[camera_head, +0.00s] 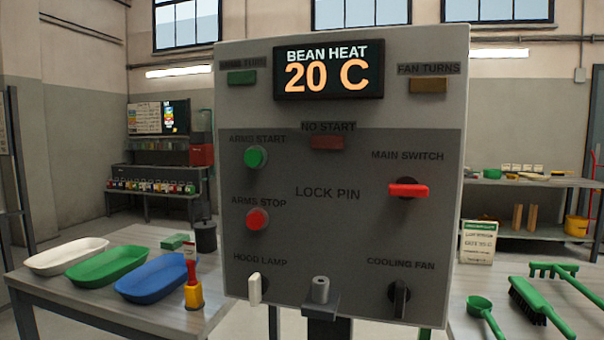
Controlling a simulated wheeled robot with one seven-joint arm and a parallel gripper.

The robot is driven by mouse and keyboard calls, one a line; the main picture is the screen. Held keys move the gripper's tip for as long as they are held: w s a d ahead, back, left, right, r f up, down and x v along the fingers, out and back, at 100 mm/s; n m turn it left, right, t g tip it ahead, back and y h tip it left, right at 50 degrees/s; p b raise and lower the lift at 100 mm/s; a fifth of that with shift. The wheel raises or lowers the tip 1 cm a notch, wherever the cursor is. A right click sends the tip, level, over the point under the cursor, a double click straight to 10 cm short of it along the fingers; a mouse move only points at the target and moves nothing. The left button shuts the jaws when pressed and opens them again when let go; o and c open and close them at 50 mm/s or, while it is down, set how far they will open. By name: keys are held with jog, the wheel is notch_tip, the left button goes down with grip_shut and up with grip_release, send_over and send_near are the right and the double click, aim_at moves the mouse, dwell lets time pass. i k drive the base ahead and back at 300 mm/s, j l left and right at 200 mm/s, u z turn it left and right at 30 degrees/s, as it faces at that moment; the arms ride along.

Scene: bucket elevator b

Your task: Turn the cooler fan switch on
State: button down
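The cooling fan switch (400,299) is a black knob at the lower right of a grey control panel (340,235). Its handle stands about upright, under the label COOLING FAN. The FAN TURNS lamp (428,85) at the top right is a dull amber and looks unlit. The red main switch (408,190) above the fan knob has its handle lying level. My gripper is not in view, so its distance from the knob cannot be told.
The panel also bears a green button (256,157), a red button (257,219), a white hood lamp switch (255,288) and a display (329,70) reading 20 C. A grey bracket (321,305) juts out at the bottom. Tables with trays (107,266) and brushes (537,305) flank it.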

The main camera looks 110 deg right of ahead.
aim_at(398, 292)
jog(key=z, duration=3.75)
jog(key=k+l+u, duration=0.15)
jog(key=k+l, duration=0.15)
jog(key=i, duration=0.65)
jog(key=k+l, duration=0.2)
jog(key=k, duration=0.4)
jog(key=k+l+u, duration=0.1)
jog(key=k, duration=0.5)
jog(key=l+u, duration=0.1)
jog(key=u, duration=1.8)
jog(key=k+j, duration=0.05)
jog(key=j, duration=0.05)
